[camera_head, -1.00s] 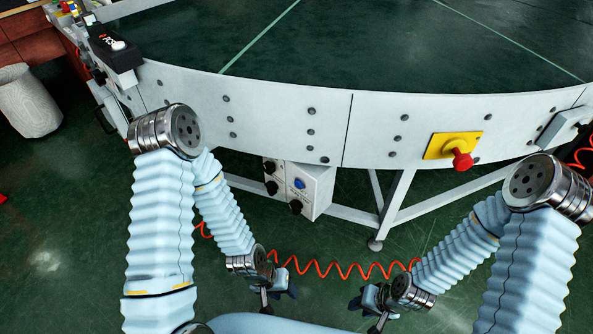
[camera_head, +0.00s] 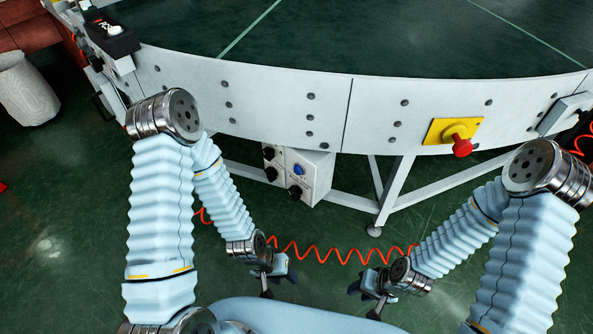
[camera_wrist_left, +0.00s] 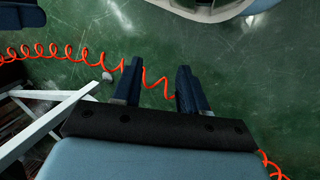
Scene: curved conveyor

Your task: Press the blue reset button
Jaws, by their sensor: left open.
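The blue reset button (camera_head: 299,169) is on the front of a pale control box (camera_head: 318,170) below the conveyor rim, near several black knobs. My left gripper (camera_head: 278,287) hangs below and a little left of the box in the head view, apart from it. In the left wrist view its two dark fingers (camera_wrist_left: 156,88) are spread with nothing between them; the button does not show there. My right gripper (camera_head: 368,300) hangs low to the right, small and dark; its jaw opening is unclear.
The curved conveyor (camera_head: 300,100) spans the top. A red emergency knob on a yellow plate (camera_head: 440,130) is on its side. Conveyor legs (camera_head: 395,190) stand right of the box. An orange coiled hose (camera_head: 335,254) crosses behind the grippers. A white bin (camera_head: 27,92) stands left.

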